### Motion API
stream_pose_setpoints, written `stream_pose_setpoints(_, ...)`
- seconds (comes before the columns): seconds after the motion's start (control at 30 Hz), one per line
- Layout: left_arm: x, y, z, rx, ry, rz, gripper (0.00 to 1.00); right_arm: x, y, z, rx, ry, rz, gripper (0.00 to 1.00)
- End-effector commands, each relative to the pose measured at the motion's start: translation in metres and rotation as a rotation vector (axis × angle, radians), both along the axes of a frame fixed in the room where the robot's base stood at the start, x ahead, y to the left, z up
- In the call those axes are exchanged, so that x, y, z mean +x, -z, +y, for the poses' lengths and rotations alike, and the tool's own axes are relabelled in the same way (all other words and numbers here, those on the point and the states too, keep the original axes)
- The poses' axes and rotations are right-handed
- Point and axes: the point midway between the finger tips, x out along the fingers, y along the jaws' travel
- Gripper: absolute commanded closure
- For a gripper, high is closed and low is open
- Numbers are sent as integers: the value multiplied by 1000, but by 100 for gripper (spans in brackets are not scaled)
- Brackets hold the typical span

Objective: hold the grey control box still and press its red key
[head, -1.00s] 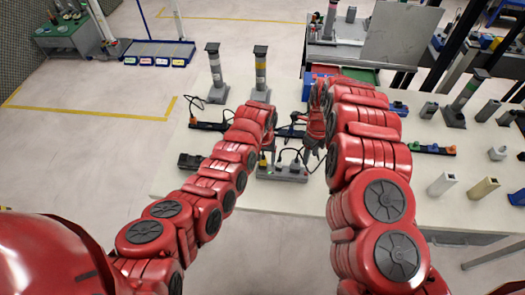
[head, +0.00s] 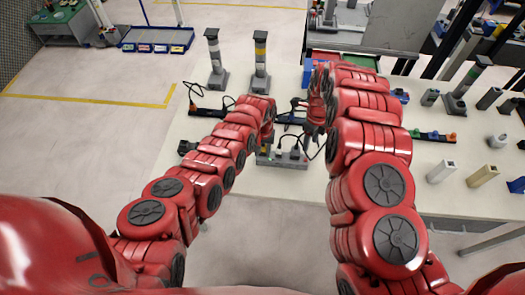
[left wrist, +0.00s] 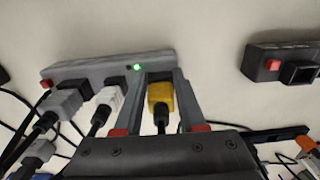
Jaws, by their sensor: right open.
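The grey control box (head: 284,161) is a long strip on the table with plugs and cords along it. In the left wrist view the grey box (left wrist: 110,68) shows a small red key (left wrist: 46,84) at its left end and a lit green lamp. My left gripper (left wrist: 160,78) has its fingers either side of the yellow plug (left wrist: 160,96), at the box; whether they press on anything is unclear. In the head view my left gripper (head: 266,143) partly hides the box. My right gripper (head: 313,140) is open, just above and beyond the box's right end.
A darker box (left wrist: 285,65) with its own red key stands apart, right in the left wrist view. Black cords trail around the grey box. Two posts (head: 215,62) (head: 260,62) stand behind.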

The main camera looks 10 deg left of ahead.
Motion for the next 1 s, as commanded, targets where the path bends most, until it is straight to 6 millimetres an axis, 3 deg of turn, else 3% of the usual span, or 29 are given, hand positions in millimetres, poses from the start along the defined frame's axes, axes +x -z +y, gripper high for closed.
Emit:
stream_pose_setpoints(0.03,0,0,0,0,0,0,75,0,0,0,0,0,0,50)
stream_pose_setpoints(0.17,0,0,0,0,0,0,99,0,0,0,0,0,0,50)
stream_pose_setpoints(0.2,0,0,0,0,0,-1,100,0,0,0,0,0,0,50)
stream_pose_setpoints(0.37,0,0,0,0,0,-1,100,0,0,0,0,0,0,54)
stream_pose_setpoints(0.63,0,0,0,0,0,-1,100,0,0,0,0,0,0,100)
stream_pose_setpoints(1.0,1,-1,0,0,0,-2,100,0,0,0,0,0,0,100)
